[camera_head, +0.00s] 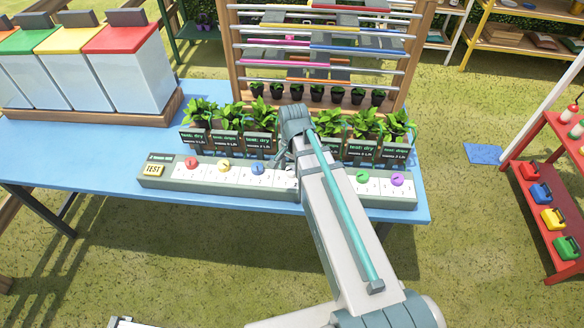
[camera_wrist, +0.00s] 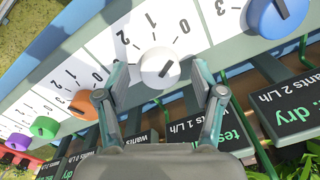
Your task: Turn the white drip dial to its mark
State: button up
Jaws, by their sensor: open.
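The white dial (camera_wrist: 160,68) is in the middle of the wrist view, on the pale panel. My gripper (camera_wrist: 163,76) is open, one finger on each side of the dial. Whether the fingers touch it, I cannot tell. In the head view my wrist and arm cover most of this spot on the long control box (camera_head: 205,181).
Blue (camera_wrist: 276,14) and orange (camera_wrist: 82,103) dials flank the white one. Potted plants with dark signs (camera_wrist: 295,112) stand close behind the box. The box stands on a blue table (camera_head: 100,150) with lidded bins (camera_head: 128,70).

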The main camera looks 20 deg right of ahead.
aim_at(293, 170)
notch_tip(293, 170, up, 12)
dwell(0.6)
jog(key=shift+s+d+f, duration=0.1)
jog(key=shift+f, duration=0.05)
